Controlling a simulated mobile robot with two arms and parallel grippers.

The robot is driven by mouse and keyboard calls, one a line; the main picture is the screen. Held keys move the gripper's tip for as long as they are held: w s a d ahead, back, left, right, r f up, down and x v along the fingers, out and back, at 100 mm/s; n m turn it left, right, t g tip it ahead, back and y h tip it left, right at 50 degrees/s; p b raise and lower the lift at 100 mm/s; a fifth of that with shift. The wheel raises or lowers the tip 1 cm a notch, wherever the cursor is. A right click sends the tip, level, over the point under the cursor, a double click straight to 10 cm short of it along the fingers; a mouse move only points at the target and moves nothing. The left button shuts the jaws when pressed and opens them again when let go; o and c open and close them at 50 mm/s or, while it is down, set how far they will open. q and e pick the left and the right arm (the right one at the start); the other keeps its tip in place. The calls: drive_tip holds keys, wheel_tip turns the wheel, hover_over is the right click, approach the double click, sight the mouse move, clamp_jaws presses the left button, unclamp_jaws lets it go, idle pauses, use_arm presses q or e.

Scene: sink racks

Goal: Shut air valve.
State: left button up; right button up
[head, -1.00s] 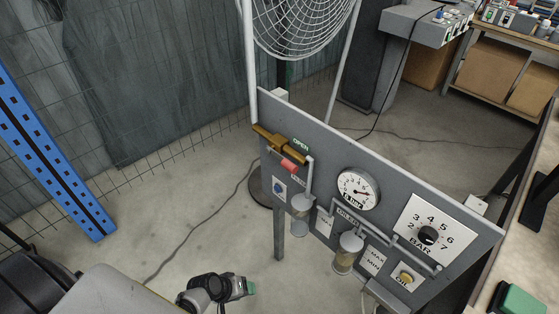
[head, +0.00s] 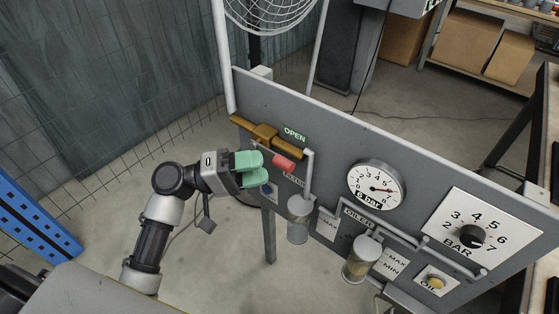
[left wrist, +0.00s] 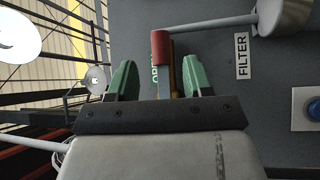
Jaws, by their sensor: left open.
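The air valve (head: 264,134) is a brass-coloured body on the grey panel, below a green OPEN sign (head: 295,134). Its lever ends in a red grip (head: 284,162) that points out from the panel. My left gripper (head: 260,169) is open with green fingers, just left of the red grip in the head view. In the left wrist view the red grip (left wrist: 159,46) and its lever appear in the gap between the two fingers. I cannot tell whether either finger touches it. My right gripper is not in view.
The panel carries a filter bowl (head: 298,220), an oiler bowl (head: 360,258), a pressure gauge (head: 376,184) reading near 6 bar and a BAR dial (head: 471,236). A blue button (left wrist: 314,107) shows in the left wrist view. The floor left of the panel is mostly clear.

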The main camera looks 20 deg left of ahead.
sight(280, 164)
use_arm(q)
drive_tip(key=x, duration=0.4)
drive_tip(key=shift+w+d, duration=0.2)
drive_tip(key=shift+d, duration=0.1)
drive_tip(key=shift+w+d, duration=0.1)
drive_tip(key=shift+d, duration=0.1)
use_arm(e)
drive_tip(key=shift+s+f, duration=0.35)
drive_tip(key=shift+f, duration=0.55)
use_arm(q)
clamp_jaws()
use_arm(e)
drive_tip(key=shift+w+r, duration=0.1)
